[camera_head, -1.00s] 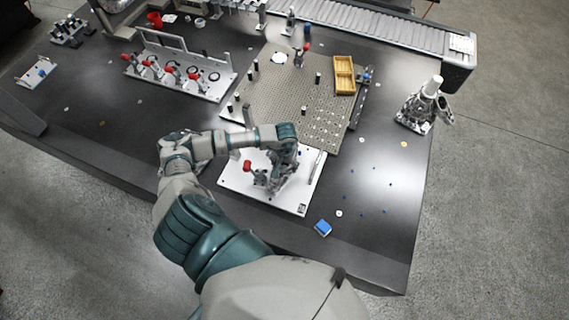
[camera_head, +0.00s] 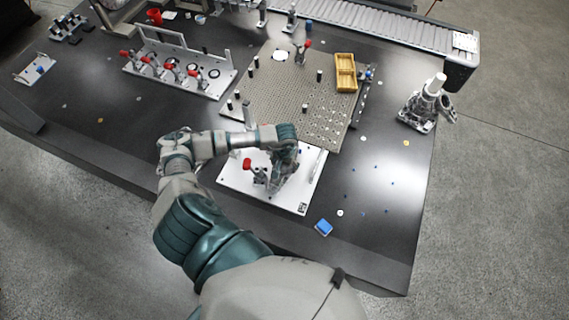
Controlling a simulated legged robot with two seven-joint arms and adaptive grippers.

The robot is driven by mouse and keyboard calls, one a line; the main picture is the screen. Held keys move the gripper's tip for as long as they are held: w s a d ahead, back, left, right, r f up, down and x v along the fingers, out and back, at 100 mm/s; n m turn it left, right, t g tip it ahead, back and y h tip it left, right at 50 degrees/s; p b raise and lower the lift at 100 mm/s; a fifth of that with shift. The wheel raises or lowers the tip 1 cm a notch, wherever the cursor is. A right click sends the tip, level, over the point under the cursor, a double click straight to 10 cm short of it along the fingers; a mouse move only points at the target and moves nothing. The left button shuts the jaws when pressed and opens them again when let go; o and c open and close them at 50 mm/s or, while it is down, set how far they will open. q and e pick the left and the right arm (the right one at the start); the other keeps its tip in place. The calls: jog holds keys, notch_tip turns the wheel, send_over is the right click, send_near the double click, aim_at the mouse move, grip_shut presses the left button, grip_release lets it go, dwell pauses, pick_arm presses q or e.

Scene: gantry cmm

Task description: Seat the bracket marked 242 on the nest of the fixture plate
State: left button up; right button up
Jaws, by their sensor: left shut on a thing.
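My left gripper (camera_head: 279,182) is over the white fixture plate (camera_head: 290,203) near the front of the dark table. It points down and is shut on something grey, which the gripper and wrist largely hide. I cannot read a 242 mark on it or tell whether it touches the nest. The nest is hidden beneath the gripper. A red-handled clamp (camera_head: 248,164) stands on the plate just left of the gripper. My right gripper does not show.
A perforated plate (camera_head: 285,100) with black posts and a yellow tray (camera_head: 345,72) lies behind. A row of red-handled clamps (camera_head: 172,69) stands back left. A blue block (camera_head: 323,227) lies front right. A grey device (camera_head: 428,104) stands at right.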

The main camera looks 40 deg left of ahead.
aim_at(285, 167)
pick_arm(q)
jog(key=o, duration=1.7)
jog(key=shift+o, duration=0.2)
jog(key=shift+f, duration=0.1)
notch_tip(285, 167, up, 12)
jog(key=shift+d+f, duration=0.1)
jog(key=shift+d, duration=0.05)
